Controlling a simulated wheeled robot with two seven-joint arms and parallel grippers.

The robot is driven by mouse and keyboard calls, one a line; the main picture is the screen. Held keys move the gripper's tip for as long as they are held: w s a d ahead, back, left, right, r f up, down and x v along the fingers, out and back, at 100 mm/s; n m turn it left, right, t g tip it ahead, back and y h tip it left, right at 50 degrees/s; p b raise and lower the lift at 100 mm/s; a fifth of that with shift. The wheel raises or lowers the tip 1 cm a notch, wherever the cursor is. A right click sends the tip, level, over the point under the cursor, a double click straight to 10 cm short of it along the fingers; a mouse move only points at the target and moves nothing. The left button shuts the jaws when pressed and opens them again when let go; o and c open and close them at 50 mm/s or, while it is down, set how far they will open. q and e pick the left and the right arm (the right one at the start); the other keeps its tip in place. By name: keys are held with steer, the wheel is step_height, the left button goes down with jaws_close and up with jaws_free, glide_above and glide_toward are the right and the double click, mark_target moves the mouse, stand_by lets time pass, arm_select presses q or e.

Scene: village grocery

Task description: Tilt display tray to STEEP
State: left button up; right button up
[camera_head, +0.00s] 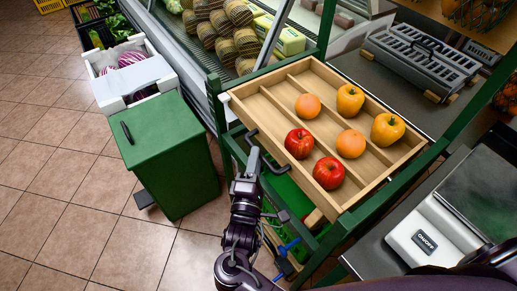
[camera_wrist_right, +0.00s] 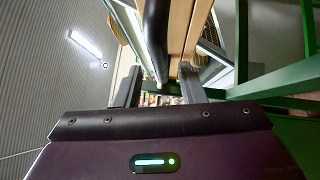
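The wooden display tray (camera_head: 262,108) sits in a green frame and holds red apples, oranges and yellow peppers in slatted rows. A black handle (camera_head: 277,168) is on its front-left edge. My right gripper (camera_head: 253,165) is at this handle, in front of the tray. In the wrist view the right gripper's two fingers (camera_wrist_right: 160,88) are apart, and the black handle (camera_wrist_right: 156,40) shows between and beyond them; I cannot tell whether they touch. The tray's wooden underside (camera_wrist_right: 180,30) shows above. No STEEP marking is visible. My left gripper is not in view.
A green bin (camera_head: 165,150) stands left of the tray, beside a white crate (camera_head: 112,55). A glass-fronted case (camera_head: 195,60) is behind. A scale (camera_head: 434,235) stands at right. Green frame posts (camera_head: 342,232) flank the tray. The tiled floor at left is clear.

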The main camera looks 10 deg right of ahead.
steer(key=shift+x, duration=1.2)
steer(key=shift+w+d, duration=0.1)
steer(key=shift+w, duration=0.2)
jaws_close()
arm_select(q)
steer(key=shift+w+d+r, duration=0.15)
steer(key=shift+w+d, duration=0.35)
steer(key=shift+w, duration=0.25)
arm_select(e)
steer(key=shift+f, duration=0.1)
